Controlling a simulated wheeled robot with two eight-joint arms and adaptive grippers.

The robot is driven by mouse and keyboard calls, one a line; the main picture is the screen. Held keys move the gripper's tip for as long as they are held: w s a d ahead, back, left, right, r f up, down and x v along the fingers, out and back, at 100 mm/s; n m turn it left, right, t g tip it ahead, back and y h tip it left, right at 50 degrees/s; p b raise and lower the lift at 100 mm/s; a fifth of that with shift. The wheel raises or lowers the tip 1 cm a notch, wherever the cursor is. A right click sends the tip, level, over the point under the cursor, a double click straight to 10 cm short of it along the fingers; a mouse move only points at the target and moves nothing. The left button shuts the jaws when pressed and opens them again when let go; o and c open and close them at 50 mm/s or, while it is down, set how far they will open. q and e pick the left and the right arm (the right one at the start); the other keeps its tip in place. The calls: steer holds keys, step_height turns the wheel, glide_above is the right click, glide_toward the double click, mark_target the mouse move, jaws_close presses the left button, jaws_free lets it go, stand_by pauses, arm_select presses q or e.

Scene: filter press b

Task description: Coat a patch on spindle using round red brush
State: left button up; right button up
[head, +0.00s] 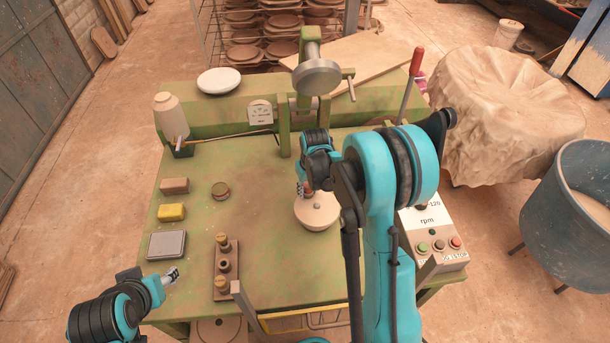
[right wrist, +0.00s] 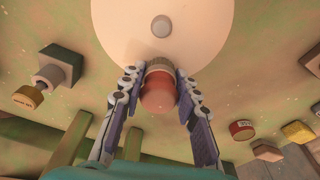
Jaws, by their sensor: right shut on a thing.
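My right gripper (right wrist: 160,88) is shut on a round red brush (right wrist: 158,95), a reddish-brown knob with a ridged tan band. The band overlaps the edge of a pale round dome (right wrist: 115,30) with a grey knob at its centre. I cannot tell whether the brush touches it. In the head view the dome (head: 318,213) sits on the green table, and my right gripper (head: 306,190) is at its upper left, partly hidden by my arm. I cannot tell which part is the spindle. My left gripper (head: 172,276) is low at the table's left edge, apart from everything.
A control box (head: 435,238) stands right; a press head (head: 316,77) rises behind.

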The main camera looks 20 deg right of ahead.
step_height(320, 180, up, 4)
steer(key=shift+s+d+f+p, duration=0.1)
steer(key=shift+f+p, duration=0.15)
steer(key=shift+p, duration=0.5)
step_height(320, 180, up, 2)
steer(key=shift+r+p, duration=0.1)
steer(key=shift+p, duration=0.65)
steer(key=shift+r+p, duration=0.55)
steer(key=shift+r, duration=0.4)
